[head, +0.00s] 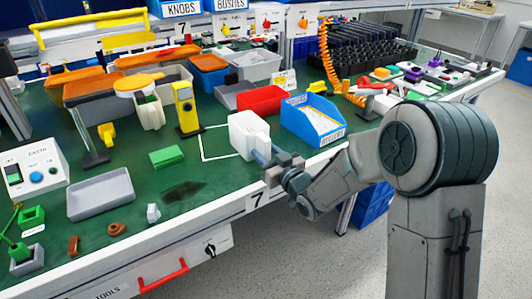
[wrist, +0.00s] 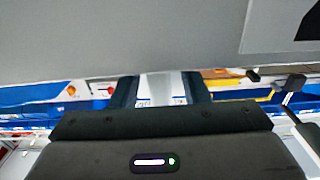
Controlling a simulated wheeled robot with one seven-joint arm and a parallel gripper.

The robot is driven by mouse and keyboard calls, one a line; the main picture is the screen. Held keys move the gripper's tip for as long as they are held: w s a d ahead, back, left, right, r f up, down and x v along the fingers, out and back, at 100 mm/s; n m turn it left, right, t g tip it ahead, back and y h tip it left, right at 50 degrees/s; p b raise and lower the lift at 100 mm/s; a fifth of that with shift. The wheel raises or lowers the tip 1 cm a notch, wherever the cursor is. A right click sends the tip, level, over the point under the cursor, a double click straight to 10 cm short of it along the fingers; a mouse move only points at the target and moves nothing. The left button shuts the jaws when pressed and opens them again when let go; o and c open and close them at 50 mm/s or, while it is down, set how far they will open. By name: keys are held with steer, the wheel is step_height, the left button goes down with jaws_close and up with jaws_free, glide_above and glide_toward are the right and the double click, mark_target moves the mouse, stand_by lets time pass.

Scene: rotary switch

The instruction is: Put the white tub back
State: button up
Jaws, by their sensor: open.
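The white tub (head: 244,130) is upright at the front part of the green bench in the head view, at the right side of a white outlined square (head: 204,148). My gripper (head: 261,153) is open at the tub's near right side, its fingers pointing at it. I cannot tell whether the fingers touch the tub or reach around its wall. In the wrist view the two dark fingers of my gripper (wrist: 160,82) stand apart with a pale strip between them; I cannot tell if this is the tub.
A blue bin (head: 312,121) stands right of the tub, with a red bin (head: 262,101) behind it. A yellow device (head: 186,108) stands to the left. A green block (head: 166,156) and a grey tray (head: 100,194) lie further left. Bare bench lies inside the outline.

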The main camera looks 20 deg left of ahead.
steer(key=v, duration=1.1)
steer(key=shift+s+d, duration=0.2)
steer(key=shift+s, duration=0.05)
steer(key=d+f+m+g+h, duration=0.25)
steer(key=d+m+h, duration=0.35)
steer(key=d+h, duration=0.9)
steer(key=s+d+r+m+g, duration=0.1)
steer(key=s+d+m+g, duration=0.1)
steer(key=s+d, duration=0.3)
steer(key=s+d+r+m+g+y, duration=0.1)
steer(key=s+d+g, duration=0.4)
steer(key=s, duration=0.8)
steer(key=shift+s+d+m, duration=0.15)
steer(key=shift+s+m, duration=0.25)
steer(key=shift+m, duration=0.1)
